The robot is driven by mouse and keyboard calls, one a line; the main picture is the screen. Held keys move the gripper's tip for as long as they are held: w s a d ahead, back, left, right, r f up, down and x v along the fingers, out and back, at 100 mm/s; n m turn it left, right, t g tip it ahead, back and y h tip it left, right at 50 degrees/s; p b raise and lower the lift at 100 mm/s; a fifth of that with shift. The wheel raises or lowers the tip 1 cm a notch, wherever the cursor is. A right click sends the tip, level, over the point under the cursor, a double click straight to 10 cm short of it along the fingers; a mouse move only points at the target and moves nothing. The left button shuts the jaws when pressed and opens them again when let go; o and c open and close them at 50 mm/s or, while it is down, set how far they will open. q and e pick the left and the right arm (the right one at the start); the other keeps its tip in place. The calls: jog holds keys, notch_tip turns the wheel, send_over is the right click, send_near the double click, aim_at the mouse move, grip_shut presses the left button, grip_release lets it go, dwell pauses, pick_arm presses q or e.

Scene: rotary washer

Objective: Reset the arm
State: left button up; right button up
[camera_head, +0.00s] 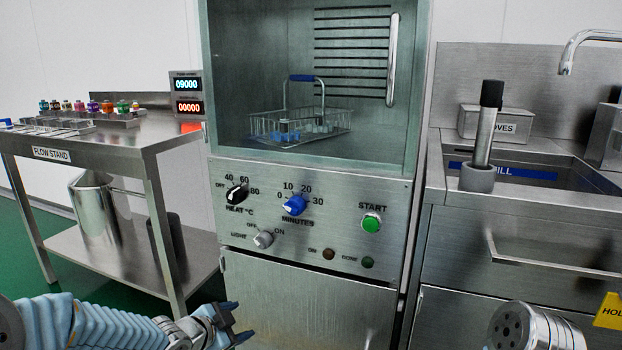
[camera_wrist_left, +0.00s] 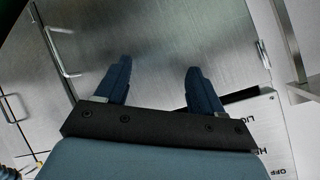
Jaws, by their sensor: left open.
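My left gripper (camera_head: 232,322) is at the bottom of the head view, in front of the washer's lower door. It is open and empty, with its two dark blue fingers apart. The left wrist view also shows both fingers (camera_wrist_left: 153,85) spread, with only steel panels beyond them. The grey end of a robot link of mine (camera_head: 530,326) shows at the bottom right. My right gripper's fingers are not visible. The rotary washer (camera_head: 310,225) stands in the centre, its glass door closed over a wire basket (camera_head: 300,126) with a blue handle.
The washer panel has a black heat knob (camera_head: 237,194), a blue minutes knob (camera_head: 294,205), a light knob (camera_head: 263,240) and a green start button (camera_head: 371,222). A steel flow stand (camera_head: 150,135) is at left, a sink unit (camera_head: 500,225) at right.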

pick_arm(q)
jog(key=s+d+f+n+g+p, duration=0.3)
jog(key=s+f+n, duration=0.4)
jog(key=f, duration=0.6)
jog(key=s+d+f+n+g, duration=0.1)
jog(key=s+f+n+g, duration=0.1)
jog(key=s, duration=0.4)
jog(key=s+d+f+n+g+y+p, duration=0.1)
jog(key=s+f+n+g, duration=0.1)
jog(key=s+f, duration=0.3)
jog(key=s+d+f+n+g, duration=0.1)
jog(key=s+f+n+g, duration=0.1)
jog(key=s, duration=0.6)
notch_tip(320, 180, down, 2)
jog(key=shift+s+f+n+g, duration=0.25)
jog(key=shift+s+n+g, duration=0.15)
jog(key=shift+n, duration=0.4)
